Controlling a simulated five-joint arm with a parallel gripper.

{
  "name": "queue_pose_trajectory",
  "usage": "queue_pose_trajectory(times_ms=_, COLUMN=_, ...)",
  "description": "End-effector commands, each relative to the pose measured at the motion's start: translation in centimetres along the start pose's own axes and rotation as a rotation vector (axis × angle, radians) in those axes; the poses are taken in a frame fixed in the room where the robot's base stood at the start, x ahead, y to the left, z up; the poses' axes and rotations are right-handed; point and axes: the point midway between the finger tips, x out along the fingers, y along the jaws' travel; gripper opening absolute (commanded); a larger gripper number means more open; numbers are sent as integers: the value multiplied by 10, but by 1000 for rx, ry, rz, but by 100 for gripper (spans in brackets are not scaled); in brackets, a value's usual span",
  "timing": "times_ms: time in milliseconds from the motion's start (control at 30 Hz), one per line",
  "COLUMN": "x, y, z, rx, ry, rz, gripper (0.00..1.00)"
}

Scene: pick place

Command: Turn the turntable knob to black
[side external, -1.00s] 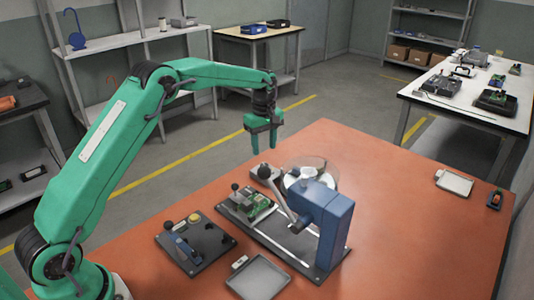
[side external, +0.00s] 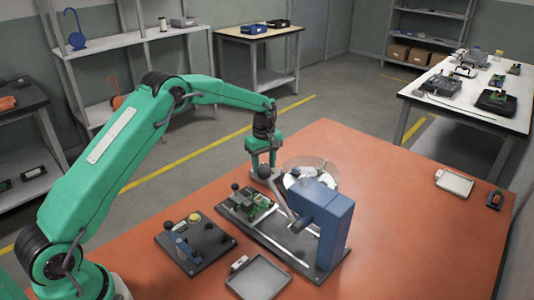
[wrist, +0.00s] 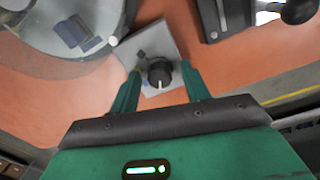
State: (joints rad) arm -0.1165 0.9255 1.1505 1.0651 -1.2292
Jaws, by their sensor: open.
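The dark round knob (wrist: 159,72) sits on a grey plate (wrist: 150,48) in the wrist view. Its white pointer line points toward the bottom of the picture. A dark mark and a white mark show on the plate around it. My gripper (wrist: 160,76) is open, with one green finger on each side of the knob; I cannot tell whether they touch it. The turntable (wrist: 60,25) is a round, clear-covered disc at upper left, with dark and white pieces on it. In the side external view my gripper (side external: 263,166) is low beside the turntable (side external: 311,172), hiding the knob.
A blue machine head (side external: 325,220) stands on the dark base plate right beside the turntable. A lever fixture with a green board (side external: 250,203) is close to my gripper. A control box (side external: 194,243) and an empty grey tray (side external: 259,278) lie nearer.

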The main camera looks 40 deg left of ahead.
Motion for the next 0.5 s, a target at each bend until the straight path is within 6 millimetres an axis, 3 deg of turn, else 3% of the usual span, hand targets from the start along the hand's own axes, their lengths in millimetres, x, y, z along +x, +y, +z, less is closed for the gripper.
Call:
queue_pose_trajectory(times_ms=67, x=0, y=0, z=0, rx=0, ry=0, rz=0, gripper=45)
queue_pose_trajectory(times_ms=200, x=0, y=0, z=0, rx=0, ry=0, rz=0, gripper=17)
queue_pose_trajectory(times_ms=300, x=0, y=0, z=0, rx=0, ry=0, rz=-1, gripper=2)
queue_pose_trajectory(times_ms=500, x=0, y=0, z=0, rx=7, ry=0, rz=-1, gripper=2)
